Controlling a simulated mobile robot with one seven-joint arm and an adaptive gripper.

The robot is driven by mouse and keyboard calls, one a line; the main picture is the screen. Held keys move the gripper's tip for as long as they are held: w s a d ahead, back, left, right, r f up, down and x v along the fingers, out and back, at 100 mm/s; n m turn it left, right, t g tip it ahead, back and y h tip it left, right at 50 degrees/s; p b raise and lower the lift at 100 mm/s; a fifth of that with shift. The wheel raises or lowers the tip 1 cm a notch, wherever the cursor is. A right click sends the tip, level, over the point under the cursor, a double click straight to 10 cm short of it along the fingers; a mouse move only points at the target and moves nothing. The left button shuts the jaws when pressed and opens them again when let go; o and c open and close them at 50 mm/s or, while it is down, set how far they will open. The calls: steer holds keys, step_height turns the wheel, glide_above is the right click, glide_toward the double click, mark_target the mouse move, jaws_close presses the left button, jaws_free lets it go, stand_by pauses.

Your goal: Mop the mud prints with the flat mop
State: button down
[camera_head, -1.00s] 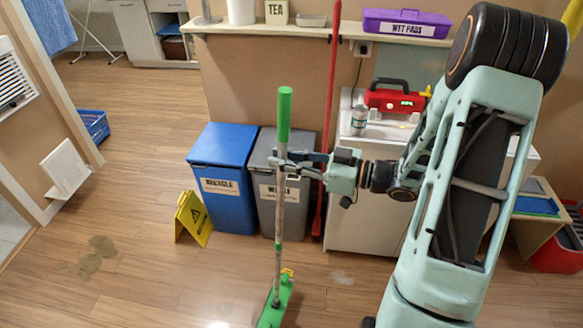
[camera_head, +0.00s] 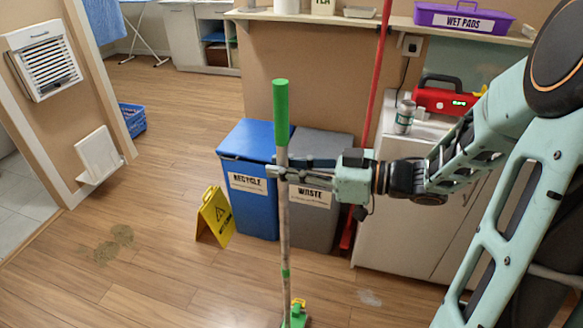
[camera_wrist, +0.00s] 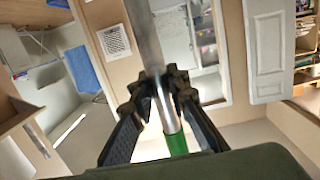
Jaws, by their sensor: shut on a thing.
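The flat mop (camera_head: 285,235) stands near upright in the head view, with a green grip on top and a green head at the bottom edge, partly cut off. My gripper (camera_head: 279,170) is shut on its pole just below the green grip. The wrist view also shows the pole (camera_wrist: 170,115) between my gripper's fingers (camera_wrist: 160,88). Brownish mud prints (camera_head: 114,244) lie on the wooden floor at the left, well apart from the mop head. A faint pale smudge (camera_head: 369,297) shows on the floor to the right of the mop.
A yellow folding floor sign (camera_head: 214,216) stands between the mud prints and the mop. Blue recycle (camera_head: 248,208) and grey waste (camera_head: 312,222) bins stand behind the pole. A white cabinet (camera_head: 400,225) is at right. Floor at front left is clear.

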mark_target(285, 191)
steer(key=shift+s+a+f+b, duration=0.3)
steer(key=shift+a+f+b, duration=0.1)
steer(key=shift+f+b, duration=0.1)
step_height(285, 191, down, 4)
steer(key=b, duration=0.5)
steer(key=shift+f, duration=0.4)
stand_by(0.3)
steer(key=r+x, duration=0.3)
steer(key=x, duration=2.3)
steer(key=shift+a+r, duration=0.35)
steer(key=shift+a, duration=0.3)
steer(key=shift+s+r, duration=0.1)
